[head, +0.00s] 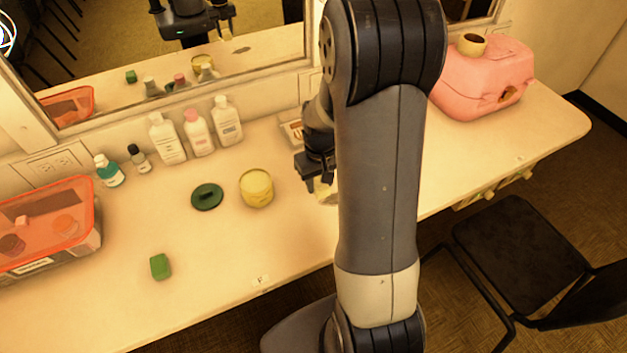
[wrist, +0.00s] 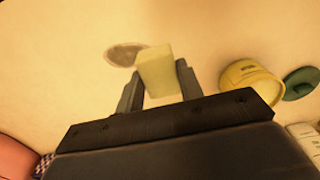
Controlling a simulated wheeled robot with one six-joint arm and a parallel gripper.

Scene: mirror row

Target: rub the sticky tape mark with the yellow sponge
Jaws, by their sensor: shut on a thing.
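My gripper (wrist: 158,85) is shut on the yellow sponge (wrist: 157,68), a pale yellow block held between the two fingers. The sticky tape mark (wrist: 124,53) is a greyish-brown oval on the counter. In the wrist view it shows just beyond and to the left of the sponge, which overlaps its edge. I cannot tell whether the sponge touches the counter. In the head view my gripper (head: 318,178) is low over the counter, partly behind my arm. Only a bit of the sponge (head: 326,191) shows there, and the mark is hidden.
A yellow tub (head: 257,188) and a green lid (head: 207,197) stand left of my gripper. Several bottles (head: 198,132) line the mirror. A small green block (head: 160,266), an orange-lidded box (head: 45,230) and a pink case (head: 485,75) also sit on the counter (head: 225,245). The front middle is clear.

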